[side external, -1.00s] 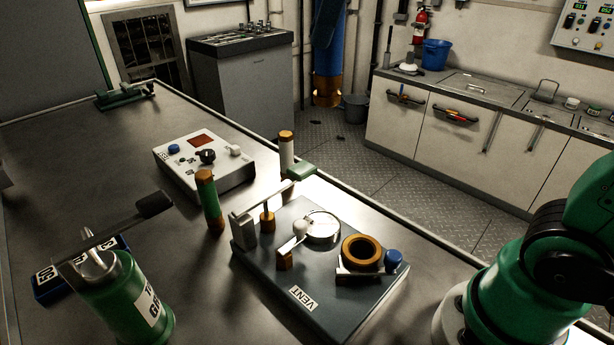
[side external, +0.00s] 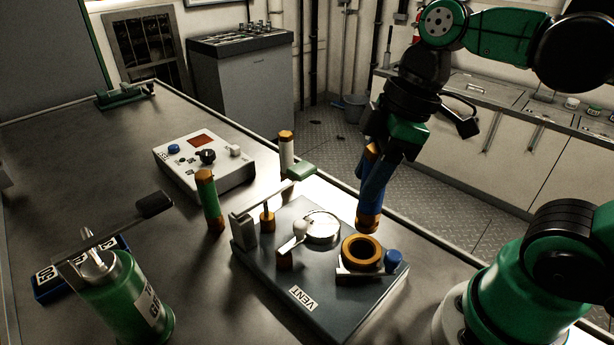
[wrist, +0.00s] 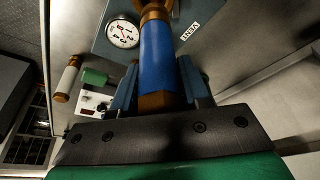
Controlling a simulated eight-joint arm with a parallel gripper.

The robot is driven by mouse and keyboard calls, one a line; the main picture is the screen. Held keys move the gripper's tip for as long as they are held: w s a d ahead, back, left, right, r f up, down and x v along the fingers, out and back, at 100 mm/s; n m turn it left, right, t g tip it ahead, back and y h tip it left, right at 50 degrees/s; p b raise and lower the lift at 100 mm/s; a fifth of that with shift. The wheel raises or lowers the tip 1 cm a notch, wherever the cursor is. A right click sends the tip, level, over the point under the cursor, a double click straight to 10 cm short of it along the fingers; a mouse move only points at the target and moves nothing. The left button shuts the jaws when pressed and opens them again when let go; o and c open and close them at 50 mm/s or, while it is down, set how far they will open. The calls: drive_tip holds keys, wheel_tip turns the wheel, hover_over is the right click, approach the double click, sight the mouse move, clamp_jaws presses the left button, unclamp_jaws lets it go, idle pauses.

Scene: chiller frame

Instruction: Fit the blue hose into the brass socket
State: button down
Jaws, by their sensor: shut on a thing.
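My gripper (side external: 376,150) is shut on the blue hose (side external: 375,182), which hangs down, slightly tilted, with a brass lower end (side external: 368,217). The brass socket (side external: 347,252) is an open ring on the dark block marked VENT (side external: 318,283). In the side view the hose end shows just above the ring's upper right edge, apparently apart from it; the depth gap is unclear. In the wrist view the hose (wrist: 158,58) runs up from between the fingers (wrist: 160,90), and its far end meets brass at the top edge, where I cannot tell end from socket.
A blue knob (side external: 393,258) stands right of the socket. A green-handled lever (side external: 301,172) stands behind. A control box (side external: 205,165) and green cylinders (side external: 208,200) stand further left.

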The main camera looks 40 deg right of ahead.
sight(363, 219)
drive_tip(key=shift+f, duration=3.7)
drive_tip(key=shift+f, duration=0.15)
drive_tip(key=shift+c, duration=2.1)
unclamp_jaws()
drive_tip(key=v, duration=1.2)
drive_tip(key=w+f+m+t+h, duration=0.2)
drive_tip(key=w+f+m+t, duration=0.2)
drive_tip(key=w+f+m, duration=0.3)
drive_tip(key=shift+w+d+f+m+t, duration=0.4)
drive_tip(key=shift+w+m, duration=0.3)
drive_tip(key=shift+m, duration=0.3)
